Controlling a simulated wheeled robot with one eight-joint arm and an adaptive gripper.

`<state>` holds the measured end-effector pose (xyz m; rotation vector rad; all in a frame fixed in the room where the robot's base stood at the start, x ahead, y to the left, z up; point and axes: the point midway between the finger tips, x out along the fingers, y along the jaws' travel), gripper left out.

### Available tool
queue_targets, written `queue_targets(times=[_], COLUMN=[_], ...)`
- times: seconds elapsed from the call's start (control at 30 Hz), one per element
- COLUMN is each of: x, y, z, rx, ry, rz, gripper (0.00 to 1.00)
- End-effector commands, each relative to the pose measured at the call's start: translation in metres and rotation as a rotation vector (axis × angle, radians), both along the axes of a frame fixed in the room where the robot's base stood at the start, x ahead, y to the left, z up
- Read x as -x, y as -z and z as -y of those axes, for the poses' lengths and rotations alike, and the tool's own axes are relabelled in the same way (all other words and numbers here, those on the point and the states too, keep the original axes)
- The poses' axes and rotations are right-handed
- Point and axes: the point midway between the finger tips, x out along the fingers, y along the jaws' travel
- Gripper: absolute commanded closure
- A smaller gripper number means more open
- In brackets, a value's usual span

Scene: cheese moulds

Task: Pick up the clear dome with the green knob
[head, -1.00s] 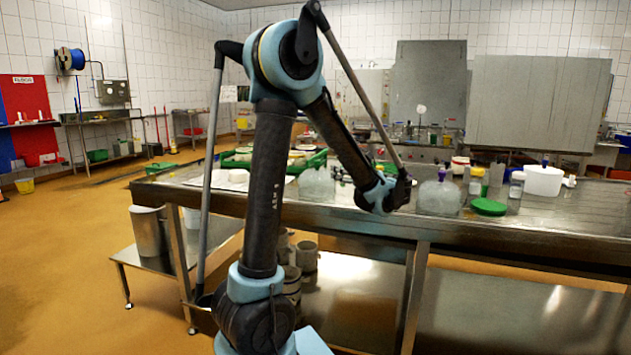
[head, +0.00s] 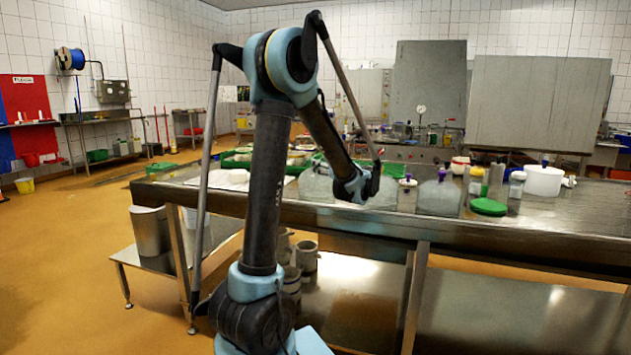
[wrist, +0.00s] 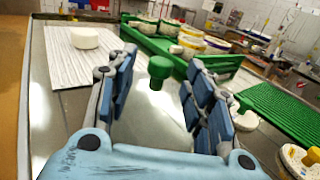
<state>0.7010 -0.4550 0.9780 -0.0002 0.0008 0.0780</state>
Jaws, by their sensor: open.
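In the wrist view the green knob (wrist: 158,73) stands up between the two fingers of my gripper (wrist: 162,60). The clear dome (wrist: 150,118) shows faintly below the knob, and its outline is hard to make out. My gripper is open, with a finger on either side of the knob and gaps to both. In the head view my wrist link hides most of the gripper. A clear dome (head: 315,186) stands just left of my wrist there, but I cannot tell its knob colour.
A white cheese (wrist: 85,38) lies on a pale ribbed mat (wrist: 70,65) to the left. A green crate (wrist: 165,45) with round tubs is behind the knob, and a green mat (wrist: 280,112) lies right. The purple-knobbed dome (head: 438,195) and green lid (head: 489,207) stand right of my wrist.

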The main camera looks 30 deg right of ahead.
Motion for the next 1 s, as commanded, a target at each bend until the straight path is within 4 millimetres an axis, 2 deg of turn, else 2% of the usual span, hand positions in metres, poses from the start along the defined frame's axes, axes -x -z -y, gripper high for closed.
queue_targets(times=[0.1,0.23,0.57,0.6,0.8,1.0], x=[-0.019,-0.033,-0.039,-0.039,-0.039,-0.039], y=[0.0,0.0,0.0,0.0,0.0,0.0], z=[-0.003,-0.003,-0.003,-0.003,-0.003,-0.003], rx=[0.0,0.0,0.0,0.0,0.0,0.0], ry=[-0.003,-0.002,0.0,0.0,0.0,0.0], rz=[0.0,0.0,0.0,0.0,0.0,0.0], gripper=[0.53,0.53,0.53,0.57,1.0,1.0])
